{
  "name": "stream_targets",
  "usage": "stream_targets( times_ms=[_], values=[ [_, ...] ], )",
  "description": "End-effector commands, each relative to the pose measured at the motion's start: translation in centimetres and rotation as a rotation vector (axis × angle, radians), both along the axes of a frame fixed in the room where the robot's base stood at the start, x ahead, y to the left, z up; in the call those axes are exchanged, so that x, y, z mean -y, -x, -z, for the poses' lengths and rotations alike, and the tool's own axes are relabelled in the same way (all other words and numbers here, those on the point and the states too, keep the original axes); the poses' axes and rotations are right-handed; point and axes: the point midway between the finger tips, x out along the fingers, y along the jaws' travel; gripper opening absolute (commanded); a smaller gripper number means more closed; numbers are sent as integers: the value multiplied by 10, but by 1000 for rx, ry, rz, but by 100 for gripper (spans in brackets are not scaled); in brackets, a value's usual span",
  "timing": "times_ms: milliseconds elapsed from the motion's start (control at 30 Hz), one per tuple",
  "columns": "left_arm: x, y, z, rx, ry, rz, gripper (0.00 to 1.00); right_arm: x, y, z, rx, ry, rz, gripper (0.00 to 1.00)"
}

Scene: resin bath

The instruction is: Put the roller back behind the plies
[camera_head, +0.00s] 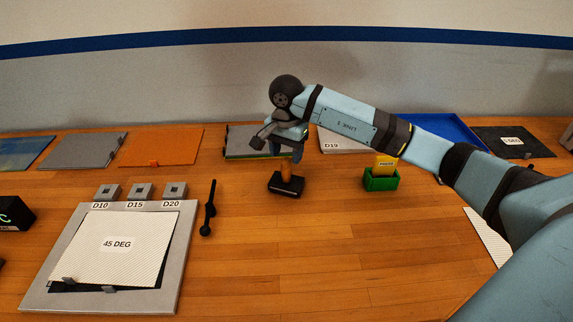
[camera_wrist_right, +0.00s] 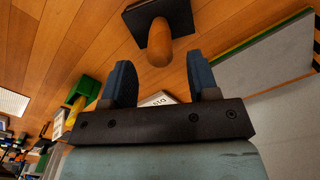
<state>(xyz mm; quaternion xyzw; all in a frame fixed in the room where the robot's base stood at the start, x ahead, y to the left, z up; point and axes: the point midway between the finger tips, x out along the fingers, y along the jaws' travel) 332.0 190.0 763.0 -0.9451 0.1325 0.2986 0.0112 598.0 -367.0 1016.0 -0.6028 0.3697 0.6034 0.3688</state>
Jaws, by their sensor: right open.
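An upright orange-brown wooden handle (camera_head: 286,170) stands on a black block (camera_head: 286,184) at the middle of the table; I take it for the roller. In the right wrist view the rounded handle (camera_wrist_right: 159,42) stands on a square black base (camera_wrist_right: 170,14). My right gripper (camera_head: 293,153) is just above the handle. Its two blue fingers (camera_wrist_right: 160,78) are apart with nothing between them, and the handle's end is just beyond the tips. A white ply marked 45 DEG (camera_head: 117,246) lies in the grey frame (camera_head: 170,290) at the left. My left gripper is not in view.
Several flat sheets lie along the back, including an orange one (camera_head: 161,146) and a grey one (camera_head: 85,150). A green box with a yellow block (camera_head: 381,181) stands right of the roller. The front middle table is clear.

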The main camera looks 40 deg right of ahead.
Motion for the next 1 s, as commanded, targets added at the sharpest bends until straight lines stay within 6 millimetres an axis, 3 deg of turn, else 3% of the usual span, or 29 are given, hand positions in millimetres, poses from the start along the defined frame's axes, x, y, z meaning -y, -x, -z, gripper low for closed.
stream_targets(
  times_ms=[200, 400, 1000],
  values=[
    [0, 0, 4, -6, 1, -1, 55, 0, -1, -45, 3, 0, 0, 55],
    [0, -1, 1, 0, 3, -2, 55, 0, 0, -66, 0, 1, 1, 55],
    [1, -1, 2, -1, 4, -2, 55, 0, 0, -69, 0, 0, 1, 55]
  ],
)
